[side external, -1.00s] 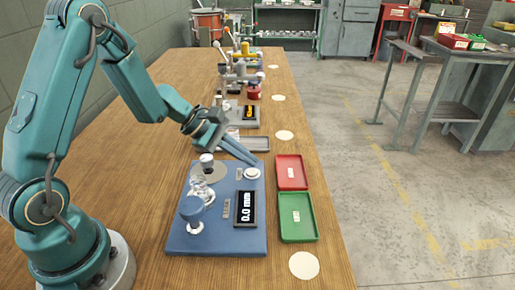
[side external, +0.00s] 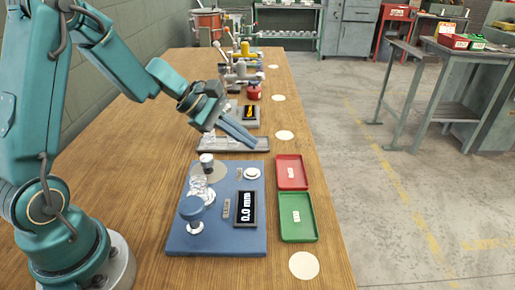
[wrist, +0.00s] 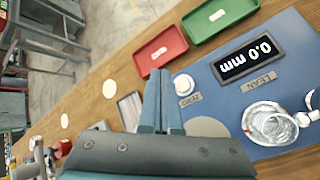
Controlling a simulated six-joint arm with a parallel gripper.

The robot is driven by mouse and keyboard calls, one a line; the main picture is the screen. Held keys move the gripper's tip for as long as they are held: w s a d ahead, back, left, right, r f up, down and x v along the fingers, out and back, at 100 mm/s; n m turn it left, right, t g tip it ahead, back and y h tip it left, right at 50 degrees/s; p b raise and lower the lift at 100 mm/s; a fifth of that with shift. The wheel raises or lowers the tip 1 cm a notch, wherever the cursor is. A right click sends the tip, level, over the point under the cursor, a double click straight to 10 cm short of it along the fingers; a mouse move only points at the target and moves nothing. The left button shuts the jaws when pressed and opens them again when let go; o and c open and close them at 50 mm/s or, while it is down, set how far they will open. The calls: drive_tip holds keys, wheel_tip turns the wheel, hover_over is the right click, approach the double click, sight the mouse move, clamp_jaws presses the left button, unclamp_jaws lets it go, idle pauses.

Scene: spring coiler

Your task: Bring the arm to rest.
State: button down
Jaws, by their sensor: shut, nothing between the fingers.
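My gripper (side external: 237,134) is in the air above the grey tray (side external: 205,146), beyond the far edge of the blue coiler board. Its two blue fingers lie together and hold nothing; they also show in the wrist view (wrist: 162,100). The blue board (side external: 230,232) carries a coil spring (side external: 198,186), blue and grey knobs, a white button (side external: 252,173) and a display (side external: 246,208) reading 0.0 mm. The board also shows in the wrist view (wrist: 215,90).
A red tray (side external: 291,172) and a green tray (side external: 298,218) lie right of the board. Other bench devices (side external: 240,75) stand farther back. White discs (side external: 303,265) line the table's right edge. The table left of the board is bare wood.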

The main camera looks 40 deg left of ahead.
drive_tip(key=shift+d, duration=0.1)
drive_tip(key=s+d+r+m, duration=0.9)
drive_tip(key=d+r+m, duration=0.1)
drive_tip(key=r+m, duration=0.1)
drive_tip(key=s+a+f+m+y, duration=0.2)
drive_tip(key=s+a+m+y, duration=0.1)
drive_tip(key=s+m, duration=0.1)
drive_tip(key=s+a+f+m+g+y, duration=0.1)
drive_tip(key=s+a+f+m+y, duration=0.1)
drive_tip(key=s, duration=0.5)
drive_tip(key=shift+s+a+f+m+g+y, duration=0.15)
drive_tip(key=shift+s+a+m+g+y, duration=0.35)
drive_tip(key=shift+m, duration=0.6)
drive_tip(key=shift+w+a, duration=0.1)
drive_tip(key=shift+w, duration=0.15)
